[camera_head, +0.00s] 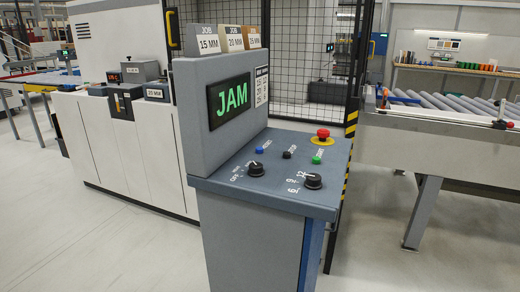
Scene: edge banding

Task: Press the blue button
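The blue button (259,150) sits on the sloped top of the grey control console (235,187), left of a black button (287,155) and a green button (316,160). A red mushroom button on a yellow base (323,136) stands at the back right of the panel. Two black knobs are nearer the front, one at the left (256,169) and one at the right (313,181). The console screen (229,101) reads JAM in green. Neither of my grippers shows in this view.
A white machine (130,140) stands behind the console on the left. A black mesh fence (305,70) with a yellow-and-black striped post (350,130) is behind it. A roller conveyor (440,125) is on the right. The floor (130,250) in front is clear.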

